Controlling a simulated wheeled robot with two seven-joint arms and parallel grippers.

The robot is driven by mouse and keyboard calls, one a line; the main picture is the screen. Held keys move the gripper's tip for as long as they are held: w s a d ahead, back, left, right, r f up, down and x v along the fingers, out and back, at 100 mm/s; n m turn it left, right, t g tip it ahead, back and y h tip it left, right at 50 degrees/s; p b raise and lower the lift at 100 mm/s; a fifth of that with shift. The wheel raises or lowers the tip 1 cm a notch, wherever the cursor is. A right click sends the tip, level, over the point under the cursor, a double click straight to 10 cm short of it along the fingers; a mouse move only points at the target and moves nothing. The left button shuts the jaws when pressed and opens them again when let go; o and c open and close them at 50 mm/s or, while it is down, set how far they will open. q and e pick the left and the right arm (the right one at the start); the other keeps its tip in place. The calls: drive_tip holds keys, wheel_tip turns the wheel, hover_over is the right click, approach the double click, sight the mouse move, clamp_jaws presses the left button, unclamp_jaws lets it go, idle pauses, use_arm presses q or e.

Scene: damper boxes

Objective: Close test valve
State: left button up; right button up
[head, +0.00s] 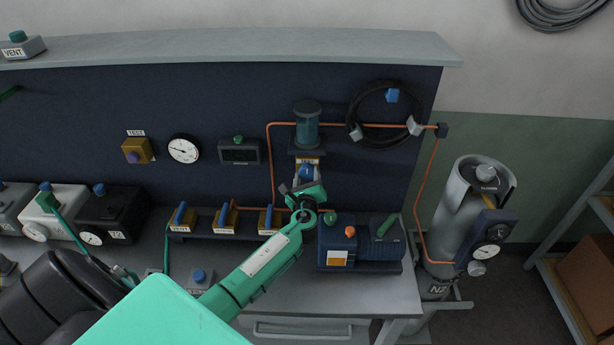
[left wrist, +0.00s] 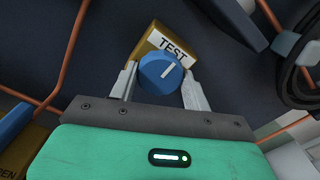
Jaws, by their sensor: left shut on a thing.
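The test valve is a yellow block (left wrist: 172,42) labelled TEST with a round blue knob (left wrist: 160,73), mounted on the dark back panel. A white line on the knob is tilted from upright in the left wrist view. In the head view the blue knob (head: 306,171) shows below the glass cylinder, partly covered by my gripper. My left gripper (head: 307,178) reaches it from below, its two grey fingers on either side of the knob and shut on it. My right gripper is out of view.
Another yellow block (head: 138,151) under a TEST label sits farther left on the panel, beside a round gauge (head: 184,149). A blue pump-like unit (head: 361,243) stands right of my left wrist. Orange pipe (head: 271,160) runs around the valve. A gas cylinder (head: 452,215) stands at right.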

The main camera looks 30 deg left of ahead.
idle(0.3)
use_arm(q)
drive_tip(key=o, duration=1)
drive_tip(key=shift+c, duration=0.2)
drive_tip(key=shift+s+d+f, duration=0.15)
drive_tip(key=shift+s+d, duration=0.15)
drive_tip(key=shift+s, duration=0.1)
drive_tip(key=b+v, duration=0.4)
drive_tip(key=v, duration=0.8)
drive_tip(key=shift+s+d, duration=0.2)
drive_tip(key=shift+s, duration=0.15)
